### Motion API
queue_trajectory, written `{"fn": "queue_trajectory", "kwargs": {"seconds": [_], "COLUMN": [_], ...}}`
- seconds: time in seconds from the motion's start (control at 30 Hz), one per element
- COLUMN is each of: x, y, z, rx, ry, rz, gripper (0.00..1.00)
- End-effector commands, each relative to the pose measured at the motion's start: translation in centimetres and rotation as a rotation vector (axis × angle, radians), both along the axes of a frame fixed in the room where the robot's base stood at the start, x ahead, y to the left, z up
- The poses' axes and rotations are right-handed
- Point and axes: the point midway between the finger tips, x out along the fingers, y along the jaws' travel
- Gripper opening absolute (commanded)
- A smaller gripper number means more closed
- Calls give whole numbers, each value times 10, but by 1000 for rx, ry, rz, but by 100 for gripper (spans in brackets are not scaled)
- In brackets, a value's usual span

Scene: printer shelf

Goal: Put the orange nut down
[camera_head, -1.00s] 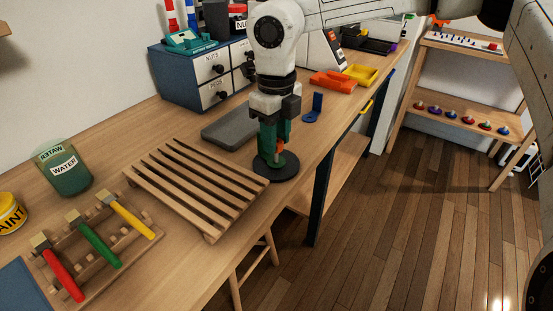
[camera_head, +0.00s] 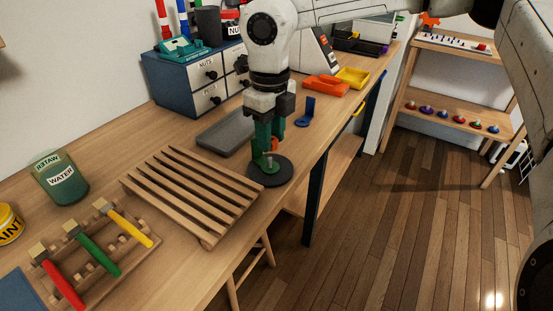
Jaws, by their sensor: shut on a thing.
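My gripper (camera_head: 267,150), with green fingers, points down over a dark round disc (camera_head: 280,176) on the workbench. The orange nut (camera_head: 274,144) shows as a small orange patch at the fingers, partly hidden by them. The gripper is shut on it, a little above the disc. A small green part with a reddish bit (camera_head: 269,161) shows on the disc just under the fingertips; its shape is too small to tell.
A slatted wooden rack (camera_head: 190,192) lies left of the disc, and a grey tray (camera_head: 226,132) behind it. A blue bracket (camera_head: 305,114) stands to the right. The bench's front edge is close to the disc.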

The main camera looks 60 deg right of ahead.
Motion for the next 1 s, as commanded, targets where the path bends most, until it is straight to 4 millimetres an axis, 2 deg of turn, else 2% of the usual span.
{"fn": "queue_trajectory", "kwargs": {"seconds": [0.37,0.7,1.0], "x": [-46,-88,-110], "y": [-24,-45,-57], "z": [24,49,65], "rx": [10,9,4], "ry": [-3,-2,-1], "rz": [-73,-225,-361], "gripper": [16,16,16]}}
